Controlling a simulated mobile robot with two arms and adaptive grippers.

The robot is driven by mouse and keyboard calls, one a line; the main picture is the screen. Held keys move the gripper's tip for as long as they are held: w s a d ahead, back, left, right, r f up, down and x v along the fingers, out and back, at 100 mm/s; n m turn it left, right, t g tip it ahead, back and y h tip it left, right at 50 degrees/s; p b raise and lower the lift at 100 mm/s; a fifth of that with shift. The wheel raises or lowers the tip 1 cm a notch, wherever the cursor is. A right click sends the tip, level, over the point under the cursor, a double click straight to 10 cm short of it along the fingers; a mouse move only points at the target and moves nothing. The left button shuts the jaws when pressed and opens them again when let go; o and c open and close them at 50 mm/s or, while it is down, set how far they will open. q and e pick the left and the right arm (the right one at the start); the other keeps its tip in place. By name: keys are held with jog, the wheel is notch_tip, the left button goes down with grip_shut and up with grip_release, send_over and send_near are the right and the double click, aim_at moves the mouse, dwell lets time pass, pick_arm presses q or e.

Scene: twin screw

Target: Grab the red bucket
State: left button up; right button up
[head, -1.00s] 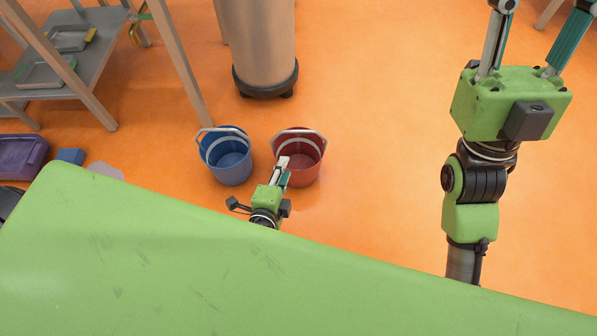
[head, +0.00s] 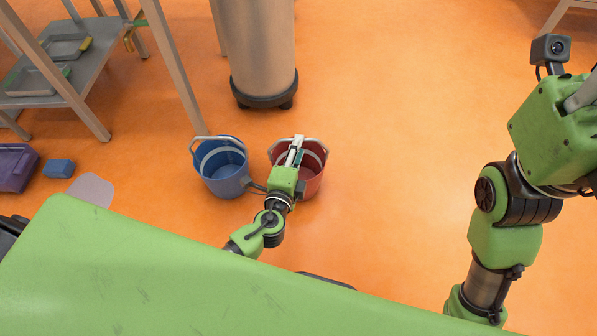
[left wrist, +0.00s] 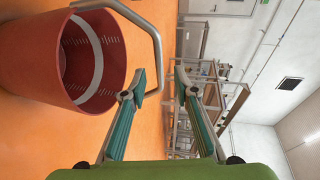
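The red bucket (head: 315,180) stands upright on the orange floor, right of a blue bucket. It fills the left of the left wrist view (left wrist: 38,52), its grey handle (left wrist: 157,50) reaching toward my fingers. My left gripper (head: 297,145) overlaps the bucket's opening in the head view.
The blue bucket (head: 225,180) stands close to the left of the red one. A large cylindrical bin (head: 263,50) is behind them. A grey shelf (head: 75,70), a blue block (head: 59,169) and a purple bin (head: 15,168) are at left. The floor to the right is clear.

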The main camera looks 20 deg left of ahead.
pick_arm(q)
jog(key=w, duration=0.1)
jog(key=w+b, duration=0.1)
jog(key=w, duration=0.1)
jog(key=w+f, duration=0.1)
jog(key=shift+w+d+b, duration=0.3)
jog(key=shift+w, duration=0.05)
grip_shut()
jog(key=shift+r, duration=0.1)
